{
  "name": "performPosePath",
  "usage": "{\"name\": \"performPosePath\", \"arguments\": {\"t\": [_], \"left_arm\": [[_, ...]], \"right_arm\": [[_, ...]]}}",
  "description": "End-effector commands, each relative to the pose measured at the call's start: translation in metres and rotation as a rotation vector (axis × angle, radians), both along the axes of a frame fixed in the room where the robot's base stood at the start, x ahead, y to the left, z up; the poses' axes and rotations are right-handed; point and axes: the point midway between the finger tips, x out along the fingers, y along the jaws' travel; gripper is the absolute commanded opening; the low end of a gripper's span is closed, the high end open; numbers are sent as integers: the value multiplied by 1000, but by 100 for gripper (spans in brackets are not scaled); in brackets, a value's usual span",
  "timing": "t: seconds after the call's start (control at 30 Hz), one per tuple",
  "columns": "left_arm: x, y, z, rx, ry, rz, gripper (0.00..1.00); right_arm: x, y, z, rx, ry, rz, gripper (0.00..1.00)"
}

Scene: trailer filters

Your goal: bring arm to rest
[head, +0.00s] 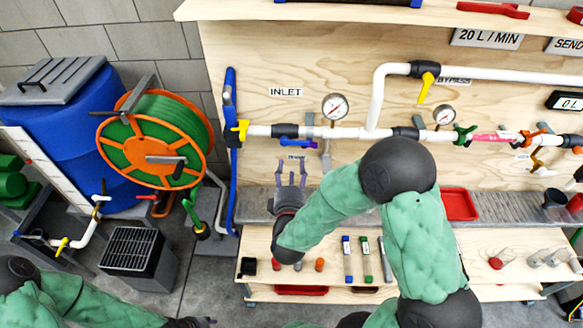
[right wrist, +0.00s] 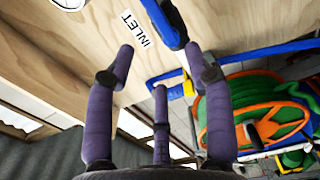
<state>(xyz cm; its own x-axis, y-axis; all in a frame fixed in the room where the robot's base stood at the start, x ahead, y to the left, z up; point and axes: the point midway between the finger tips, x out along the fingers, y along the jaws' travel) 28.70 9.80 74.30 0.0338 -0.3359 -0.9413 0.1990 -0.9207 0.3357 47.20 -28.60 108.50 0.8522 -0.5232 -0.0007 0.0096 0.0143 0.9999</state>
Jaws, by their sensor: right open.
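My right arm, in a green padded sleeve, reaches across the middle of the head view. Its right gripper (head: 291,168) points up at the board, just below the blue valve handle (head: 294,142) on the white inlet pipe. In the right wrist view the right gripper (right wrist: 160,60) has its purple fingers spread with nothing between them. The blue handle (right wrist: 165,22) lies beyond the fingertips there, and contact cannot be seen. My left arm lies low at the left of the head view; only a dark bit of the left gripper (head: 195,322) shows at the bottom edge.
A wooden bench (head: 262,240) with small bottles and markers stands below the board. A pressure gauge (head: 335,106) is right of the gripper. An orange and green hose reel (head: 155,140) and blue barrel (head: 62,125) stand left. Floor between the grate box (head: 135,250) and bench is clear.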

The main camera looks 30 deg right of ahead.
Motion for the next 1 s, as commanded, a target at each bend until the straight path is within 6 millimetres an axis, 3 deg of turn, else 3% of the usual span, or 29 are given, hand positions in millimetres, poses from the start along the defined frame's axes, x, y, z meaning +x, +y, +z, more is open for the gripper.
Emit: {"name": "performPosePath", "arguments": {"t": [0.37, 0.47, 0.57, 0.77, 1.0], "left_arm": [[0, 0, 0, 0, 0, 0, 40], [0, 0, -1, 0, 0, 0, 40], [0, 0, -2, 0, 0, 0, 40], [0, 0, -5, 0, 0, 0, 40], [0, 0, -8, 0, 0, 0, 40]], "right_arm": [[1, 0, -1, 4, 1, 2, 53], [4, 4, -12, 54, 12, 23, 53], [11, 14, -38, 184, 38, 68, 53], [16, 50, -123, 618, 158, 133, 53], [-17, 100, -224, 1149, 363, 25, 53]]}}
